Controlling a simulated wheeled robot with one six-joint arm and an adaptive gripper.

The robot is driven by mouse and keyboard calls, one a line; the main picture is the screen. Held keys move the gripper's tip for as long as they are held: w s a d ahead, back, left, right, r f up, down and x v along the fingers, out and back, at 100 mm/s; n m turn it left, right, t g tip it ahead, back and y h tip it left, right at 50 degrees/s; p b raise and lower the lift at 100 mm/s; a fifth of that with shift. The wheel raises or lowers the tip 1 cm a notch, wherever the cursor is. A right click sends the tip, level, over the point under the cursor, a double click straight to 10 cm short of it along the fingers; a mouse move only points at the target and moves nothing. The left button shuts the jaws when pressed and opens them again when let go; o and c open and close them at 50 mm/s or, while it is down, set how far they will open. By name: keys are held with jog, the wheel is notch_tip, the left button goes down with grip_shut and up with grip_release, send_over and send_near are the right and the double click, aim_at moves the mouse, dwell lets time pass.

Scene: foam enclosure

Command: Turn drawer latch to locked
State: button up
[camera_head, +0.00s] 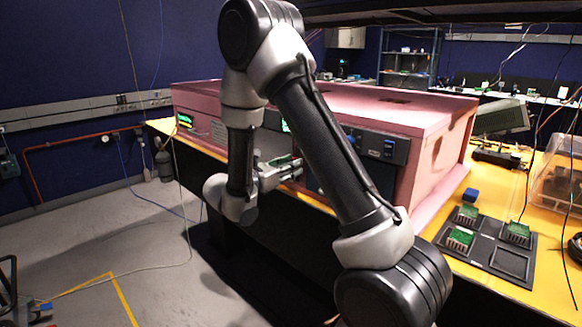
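The pink foam enclosure (345,97) stands on the yellow table, its front facing my arm. Dark panels (376,146) are set in its front, with small blue parts (389,144) at the right end and a green lit display (185,121) at the left end. I cannot make out which part is the drawer latch; my arm hides much of the middle of the front. My gripper (294,168) points right, close to the enclosure's front. A flat green-and-grey shape shows at its fingers. I cannot tell whether it touches or holds anything.
A dark tray (487,240) with green-topped blocks lies on the yellow table at right, near a blue cube (471,195). A clear bin (558,180) stands at the right edge. Cables hang at right. The grey floor at left is largely open.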

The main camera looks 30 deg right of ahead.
jog(key=shift+d, duration=0.3)
jog(key=shift+c, duration=0.2)
grip_shut()
